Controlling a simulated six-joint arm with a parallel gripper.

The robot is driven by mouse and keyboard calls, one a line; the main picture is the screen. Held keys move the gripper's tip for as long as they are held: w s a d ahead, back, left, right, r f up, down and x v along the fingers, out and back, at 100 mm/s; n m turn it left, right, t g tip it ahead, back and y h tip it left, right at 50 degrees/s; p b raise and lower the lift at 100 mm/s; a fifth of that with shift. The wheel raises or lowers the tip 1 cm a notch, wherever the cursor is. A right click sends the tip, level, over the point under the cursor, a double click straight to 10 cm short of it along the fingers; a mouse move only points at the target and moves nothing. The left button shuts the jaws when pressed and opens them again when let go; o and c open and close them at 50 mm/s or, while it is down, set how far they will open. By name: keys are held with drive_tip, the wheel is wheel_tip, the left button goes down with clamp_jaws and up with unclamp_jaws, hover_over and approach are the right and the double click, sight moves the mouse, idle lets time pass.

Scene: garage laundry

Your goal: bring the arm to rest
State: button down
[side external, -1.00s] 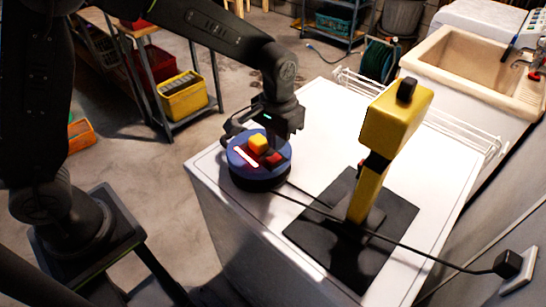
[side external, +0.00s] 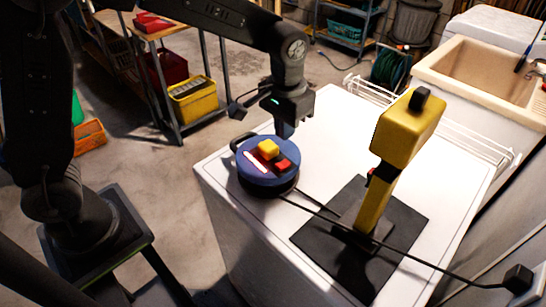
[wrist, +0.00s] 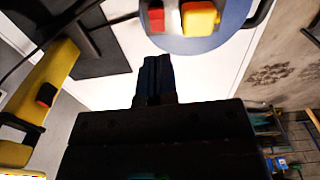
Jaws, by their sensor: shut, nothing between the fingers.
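My gripper (side external: 285,131) is shut and empty. It hangs pointing down above the white worktop, just behind the round blue device in the side view. In the wrist view its closed fingers (wrist: 155,68) show in the middle, with nothing between them. The blue device (side external: 254,180) sits on the worktop near its left edge, with a yellow block (side external: 268,147), a red block (side external: 282,163) and a pale bar on top. The device also shows at the top of the wrist view (wrist: 205,42), apart from the fingers.
A yellow upright tool (side external: 407,127) stands on a black mat (side external: 317,238) to the right. A black cable (side external: 420,257) runs from the device across the worktop (side external: 335,130) to a plug. A wire rack (side external: 470,142) and a beige sink (side external: 470,75) lie beyond.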

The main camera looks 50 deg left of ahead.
drive_tip(key=s+a+r+t, duration=0.2)
drive_tip(key=s+a+r, duration=0.2)
drive_tip(key=s, duration=0.5)
drive_tip(key=s+a+r+t, duration=0.3)
drive_tip(key=s+a, duration=0.3)
drive_tip(key=s, duration=0.4)
drive_tip(key=shift+s+a+r, duration=0.15)
drive_tip(key=shift+a+r, duration=0.05)
drive_tip(key=shift+r, duration=0.65)
